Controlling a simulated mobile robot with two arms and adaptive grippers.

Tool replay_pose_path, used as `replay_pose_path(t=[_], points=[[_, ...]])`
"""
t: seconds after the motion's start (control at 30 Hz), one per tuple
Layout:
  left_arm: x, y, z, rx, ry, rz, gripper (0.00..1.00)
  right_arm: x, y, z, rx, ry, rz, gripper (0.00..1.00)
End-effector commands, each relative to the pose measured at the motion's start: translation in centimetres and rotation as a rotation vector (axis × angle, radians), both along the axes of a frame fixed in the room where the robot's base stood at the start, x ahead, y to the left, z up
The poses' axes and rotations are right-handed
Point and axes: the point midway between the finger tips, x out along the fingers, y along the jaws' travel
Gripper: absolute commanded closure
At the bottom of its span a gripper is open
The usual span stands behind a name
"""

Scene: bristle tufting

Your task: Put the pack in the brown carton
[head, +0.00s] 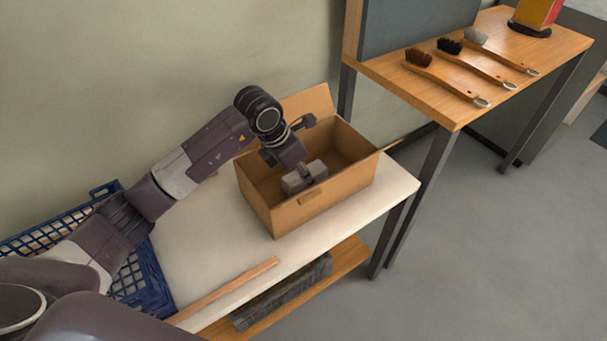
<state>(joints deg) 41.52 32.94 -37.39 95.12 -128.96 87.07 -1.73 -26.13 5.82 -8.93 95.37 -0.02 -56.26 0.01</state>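The brown carton (286,217) stands on the white-topped bench with its flaps open. A small grey pack (292,184) is inside the carton, close to its near wall. My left gripper (306,173) reaches down into the carton from above, with its fingers at the middle of the pack; it looks shut on it. The far finger is hidden. I cannot tell whether the pack touches the carton floor. My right gripper is out of view.
A blue crate (152,278) is at the left end of the bench (203,243). A wooden strip (226,290) lies along the front edge. Several brushes (447,78) lie on the higher wooden table (444,104) at the right. A dark grey bundle (283,291) is on the lower shelf.

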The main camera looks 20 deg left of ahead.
Motion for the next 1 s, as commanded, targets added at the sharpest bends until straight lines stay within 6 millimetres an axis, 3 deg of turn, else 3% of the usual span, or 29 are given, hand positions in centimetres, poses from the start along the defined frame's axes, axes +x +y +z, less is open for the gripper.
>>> replay_pose_path(t=[0.23, 0.27, 0.4, 0.8, 1.0], points=[[0.0, 0.0, -0.1, -0.001, -0.001, 0.0, 0.96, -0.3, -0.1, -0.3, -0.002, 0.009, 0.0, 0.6], [0.0, 0.0, -0.1, 0.0, 0.0, 0.0, 0.69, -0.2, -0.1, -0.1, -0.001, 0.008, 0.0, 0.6], [0.0, 0.0, -0.1, 0.0, 0.0, 0.0, 0.53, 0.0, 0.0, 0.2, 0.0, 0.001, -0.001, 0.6], [0.0, 0.0, 0.3, 0.0, 0.0, 0.0, 0.53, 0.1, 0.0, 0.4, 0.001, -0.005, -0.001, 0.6], [-1.0, 1.0, 3.9, 0.001, -0.005, 0.001, 0.53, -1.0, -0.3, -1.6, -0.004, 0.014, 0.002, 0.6]])
